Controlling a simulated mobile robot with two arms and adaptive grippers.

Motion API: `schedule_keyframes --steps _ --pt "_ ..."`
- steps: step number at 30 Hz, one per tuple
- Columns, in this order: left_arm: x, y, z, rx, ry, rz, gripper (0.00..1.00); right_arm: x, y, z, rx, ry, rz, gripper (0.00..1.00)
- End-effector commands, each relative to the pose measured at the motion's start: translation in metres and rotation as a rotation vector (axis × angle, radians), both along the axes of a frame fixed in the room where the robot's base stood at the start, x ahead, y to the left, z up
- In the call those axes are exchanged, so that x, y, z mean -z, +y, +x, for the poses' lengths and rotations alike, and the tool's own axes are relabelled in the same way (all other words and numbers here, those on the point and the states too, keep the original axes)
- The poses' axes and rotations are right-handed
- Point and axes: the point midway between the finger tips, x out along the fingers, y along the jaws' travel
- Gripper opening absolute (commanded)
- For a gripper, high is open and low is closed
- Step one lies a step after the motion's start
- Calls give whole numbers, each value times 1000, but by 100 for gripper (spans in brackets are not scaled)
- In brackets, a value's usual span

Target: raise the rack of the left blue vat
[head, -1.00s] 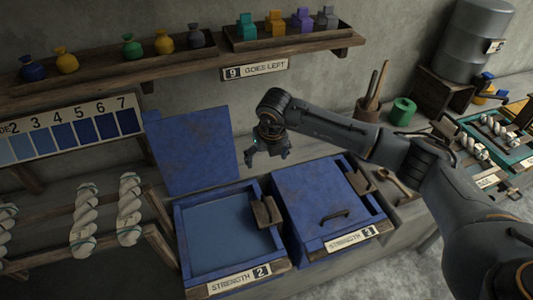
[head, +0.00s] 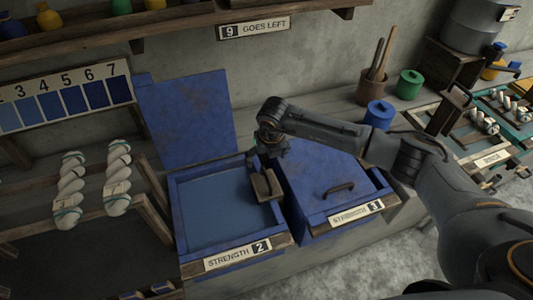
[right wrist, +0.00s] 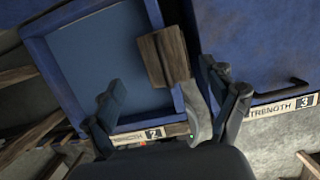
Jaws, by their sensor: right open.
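The left blue vat (head: 183,222), labelled STRENGTH 2, has its lid (head: 187,122) raised at the back and blue liquid inside. A wooden block with an upright grey strip (head: 266,187), seemingly the rack's handle, sits at its right wall. It shows large in the right wrist view (right wrist: 163,57). Any rack part below the liquid is hidden. My right gripper (head: 270,153) is open just above and behind the block. In the right wrist view its fingers stand either side of the strip, with no clear contact. My left gripper is not in view.
The right blue vat (head: 318,187), labelled STRENGTH 3, is closed, partly behind my right arm. A shelf (head: 170,32) runs above. Pots (head: 379,113) and a rinse station (head: 490,155) stand at right.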

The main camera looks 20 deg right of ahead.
Motion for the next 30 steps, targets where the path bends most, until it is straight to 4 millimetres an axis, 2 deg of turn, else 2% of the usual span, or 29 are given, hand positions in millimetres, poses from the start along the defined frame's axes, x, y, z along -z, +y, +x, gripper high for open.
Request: schedule_keyframes --steps 1,18,22,24,30 --pt "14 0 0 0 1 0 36 15 0 0 0 1 0 85" --pt "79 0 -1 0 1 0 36 90 0 0 0 0 0 85" --pt "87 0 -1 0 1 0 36 98 0 0 0 0 1 85" --pt "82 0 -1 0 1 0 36 93 0 0 0 0 1 85" --pt "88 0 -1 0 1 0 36 99 0 0 0 0 0 85"
